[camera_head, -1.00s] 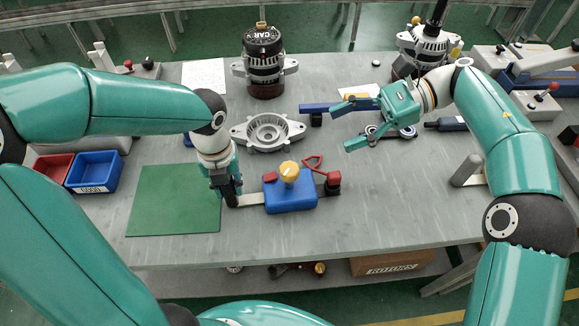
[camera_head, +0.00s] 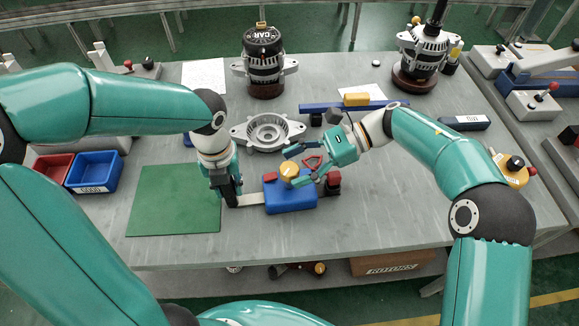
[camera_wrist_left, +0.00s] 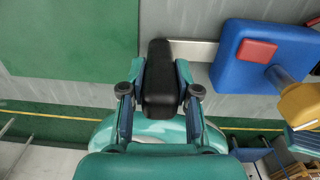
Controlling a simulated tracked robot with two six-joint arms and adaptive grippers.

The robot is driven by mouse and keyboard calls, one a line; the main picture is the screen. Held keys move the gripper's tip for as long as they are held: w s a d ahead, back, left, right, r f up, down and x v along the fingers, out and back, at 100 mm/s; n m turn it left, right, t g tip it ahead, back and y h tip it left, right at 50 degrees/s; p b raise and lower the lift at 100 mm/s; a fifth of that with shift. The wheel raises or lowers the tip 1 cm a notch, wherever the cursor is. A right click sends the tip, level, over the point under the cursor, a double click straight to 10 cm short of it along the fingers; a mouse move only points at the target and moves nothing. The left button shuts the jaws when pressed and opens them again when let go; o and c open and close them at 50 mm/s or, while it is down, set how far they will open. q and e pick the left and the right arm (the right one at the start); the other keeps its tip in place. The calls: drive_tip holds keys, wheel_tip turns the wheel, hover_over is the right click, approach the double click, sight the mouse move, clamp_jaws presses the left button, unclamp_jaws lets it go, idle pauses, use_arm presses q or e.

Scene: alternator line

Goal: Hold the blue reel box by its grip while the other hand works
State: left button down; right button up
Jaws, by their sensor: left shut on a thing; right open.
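The blue reel box (camera_head: 291,197) lies on the grey table, with a yellow knob (camera_head: 289,170) on top and red parts at its corners. A flat metal strip (camera_head: 249,200) runs left from it to a black grip (camera_head: 231,191). My left gripper (camera_head: 226,183) points down and is shut on the black grip. In the left wrist view the grip (camera_wrist_left: 160,80) sits between both fingers, and part of the blue box (camera_wrist_left: 240,65) shows at the right.
A green mat (camera_head: 172,200) lies left of the box, beside blue (camera_head: 92,172) and red bins (camera_head: 52,168). A metal housing (camera_head: 267,132) and a blue bar (camera_head: 345,105) lie behind. The table front right of the box is clear.

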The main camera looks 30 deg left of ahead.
drive_tip(key=shift+x, duration=0.95)
drive_tip(key=c, duration=1.2)
drive_tip(key=shift+o, duration=0.2)
